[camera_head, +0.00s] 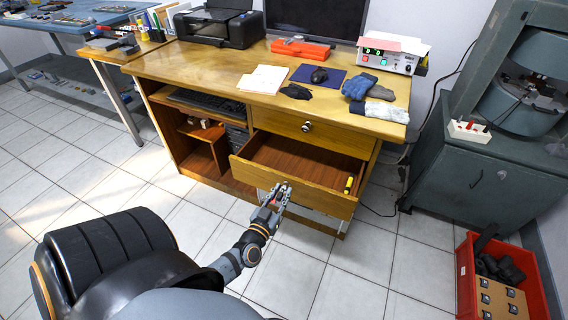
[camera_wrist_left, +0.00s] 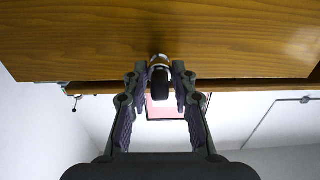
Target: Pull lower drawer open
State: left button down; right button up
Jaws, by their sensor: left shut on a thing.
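My left gripper (camera_head: 278,192) is at the middle of the drawer front. In the left wrist view the gripper (camera_wrist_left: 160,88) is shut on the round drawer knob (camera_wrist_left: 159,62), just in front of the wooden drawer front (camera_wrist_left: 100,40). The upper drawer (camera_head: 300,124) is shut, with its own knob (camera_head: 306,127). My right gripper is not in view.
The desk top (camera_head: 225,72) holds a printer (camera_head: 218,24), papers, a mouse on a pad, gloves (camera_head: 368,88) and a control box (camera_head: 392,54). A red crate (camera_head: 466,275) stands on the floor at right. The tiled floor before the drawer is clear.

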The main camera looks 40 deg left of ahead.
pick_arm(q)
jog(key=shift+s, duration=0.15)
jog(key=shift+p+v, duration=0.6)
jog(key=shift+v, duration=3.95)
jog(key=v, duration=0.5)
jog(key=shift+s+f, duration=0.1)
jog(key=shift+s, duration=0.05)
jog(key=c, duration=1)
grip_release()
